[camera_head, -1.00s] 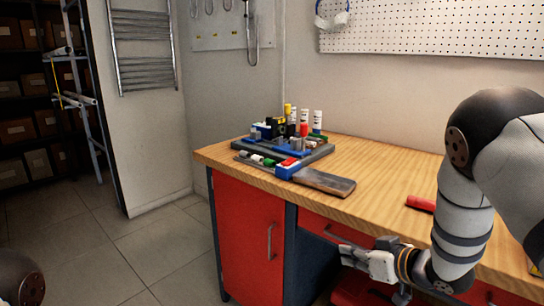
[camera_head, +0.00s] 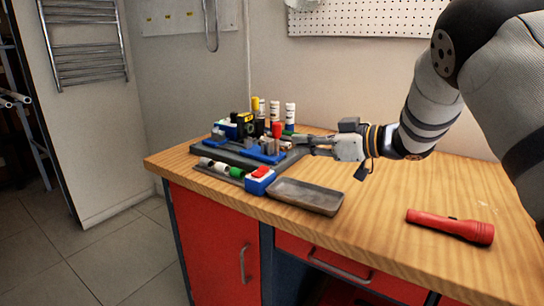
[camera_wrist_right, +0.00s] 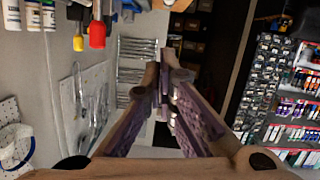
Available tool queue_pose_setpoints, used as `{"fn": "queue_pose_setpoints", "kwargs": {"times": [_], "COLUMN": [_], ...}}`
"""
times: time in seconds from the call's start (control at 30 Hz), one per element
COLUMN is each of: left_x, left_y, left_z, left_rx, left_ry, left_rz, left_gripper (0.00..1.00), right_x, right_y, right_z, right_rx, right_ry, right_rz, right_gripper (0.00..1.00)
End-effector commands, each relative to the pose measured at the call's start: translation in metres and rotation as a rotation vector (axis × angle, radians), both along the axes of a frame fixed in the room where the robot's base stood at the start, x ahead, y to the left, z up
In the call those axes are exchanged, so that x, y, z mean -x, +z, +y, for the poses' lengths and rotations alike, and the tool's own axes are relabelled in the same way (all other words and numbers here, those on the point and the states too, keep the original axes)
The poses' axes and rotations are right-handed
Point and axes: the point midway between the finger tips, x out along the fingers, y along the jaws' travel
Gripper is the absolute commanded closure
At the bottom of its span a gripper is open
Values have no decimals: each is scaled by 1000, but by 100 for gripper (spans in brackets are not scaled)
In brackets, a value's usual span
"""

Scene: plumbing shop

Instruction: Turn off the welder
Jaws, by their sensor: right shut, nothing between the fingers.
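A low grey bench unit (camera_head: 240,157) with blue parts stands at the back left of the wooden workbench; I take it to be the welder. A blue box with a red button on top (camera_head: 260,173) is at its front right corner. Whether it is on or off cannot be told. My right gripper (camera_head: 300,141) is shut and empty, over the unit's right side, behind and to the right of the red button. Its closed fingers also show in the wrist view (camera_wrist_right: 165,75). My left gripper is out of view.
A grey shallow tray (camera_head: 307,196) lies in front of the unit. A red flashlight (camera_head: 450,227) lies at the right on the workbench (camera_head: 385,205). White bottles (camera_head: 290,115) stand behind the unit. The bench between tray and flashlight is clear.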

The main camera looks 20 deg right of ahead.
Motion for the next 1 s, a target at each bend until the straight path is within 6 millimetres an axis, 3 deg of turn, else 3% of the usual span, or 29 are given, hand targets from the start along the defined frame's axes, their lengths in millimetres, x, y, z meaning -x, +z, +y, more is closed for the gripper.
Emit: {"fn": "queue_pose_setpoints", "kwargs": {"times": [0.17,0.53,0.77,1.0], "left_x": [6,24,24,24], "left_y": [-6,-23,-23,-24], "left_z": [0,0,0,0], "left_rx": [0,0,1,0], "left_ry": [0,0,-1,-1], "left_rz": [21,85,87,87], "left_gripper": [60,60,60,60], "right_x": [-17,-80,-81,-81], "right_y": [-10,-32,-59,-64], "right_z": [13,59,54,53], "right_rx": [0,2,-1,0], "right_ry": [3,4,-1,-1], "right_rz": [7,7,3,-1], "right_gripper": [100,100,100,100]}}
